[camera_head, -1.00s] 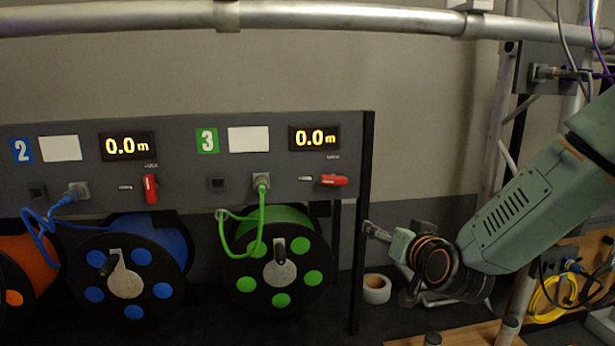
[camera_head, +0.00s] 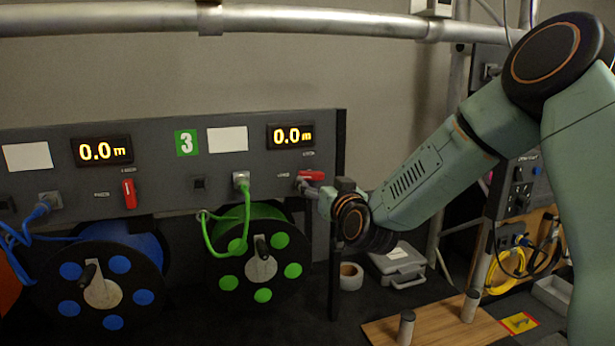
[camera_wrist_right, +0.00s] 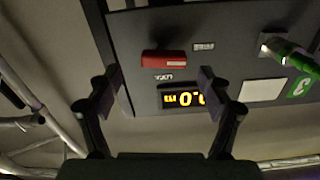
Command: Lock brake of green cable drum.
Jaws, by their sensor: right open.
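The green cable drum (camera_head: 285,290) hangs below the panel section marked 3, its green cable (camera_head: 212,240) plugged in above it. Its red brake lever (camera_head: 312,175) lies horizontal under the display, and it also shows in the right wrist view (camera_wrist_right: 163,57). My right gripper (camera_head: 308,189) is at the panel beside the lever, partly hidden by its own wrist. In the right wrist view the two fingers (camera_wrist_right: 157,88) are spread wide, with the lever ahead between them and nothing held. Contact with the lever cannot be seen. My left gripper is out of view.
The blue drum (camera_head: 145,248) and its upright red lever (camera_head: 129,194) are to the left. A black post (camera_head: 336,235) stands at the panel's right end. A tape roll (camera_head: 350,277), a grey case (camera_head: 398,262) and a wooden board (camera_head: 435,331) lie to the right.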

